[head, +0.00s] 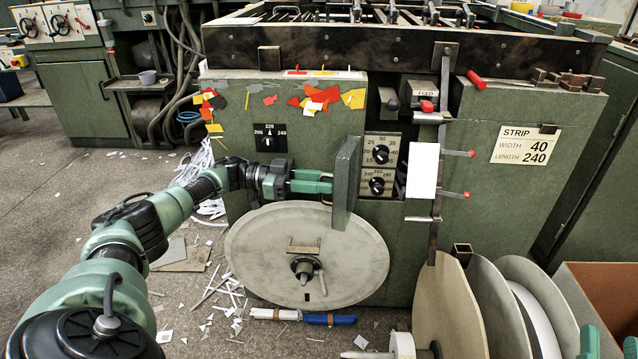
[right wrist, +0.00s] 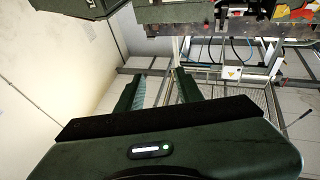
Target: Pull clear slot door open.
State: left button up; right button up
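A narrow green door panel (head: 346,185) stands out from the front of the green machine, seen nearly edge-on. To its right is a recess with two dials (head: 381,165); I take this panel to be the slot door. My left gripper (head: 326,183) reaches in from the left, its fingertips at the panel's left face. Any handle there is hidden, and I cannot tell whether the fingers are closed on one. My right gripper (right wrist: 157,90) shows in the right wrist view with its fingers apart and nothing between them, away from the door.
A large grey disc (head: 345,250) with a central hub sits below the door. Several reels (head: 450,310) and an open brown box (head: 600,290) stand at the lower right. A vertical metal bar (head: 440,150) with red-tipped pins is right of the dials. Paper scraps litter the floor.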

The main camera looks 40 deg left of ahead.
pick_arm(q)
jog(key=v, duration=0.7)
jog(key=shift+s+a, duration=0.15)
jog(key=shift+a, duration=0.25)
pick_arm(e)
jog(key=shift+s+a+r+t+y, duration=0.15)
jog(key=shift+s+r+t, duration=0.1)
jog(key=shift+r, duration=0.2)
jog(key=shift+s+d+r+t+y, duration=0.15)
jog(key=shift+r+t, duration=0.1)
jog(key=shift+r, duration=0.15)
pick_arm(q)
jog(key=shift+f, duration=0.15)
pick_arm(e)
jog(key=shift+a, duration=0.1)
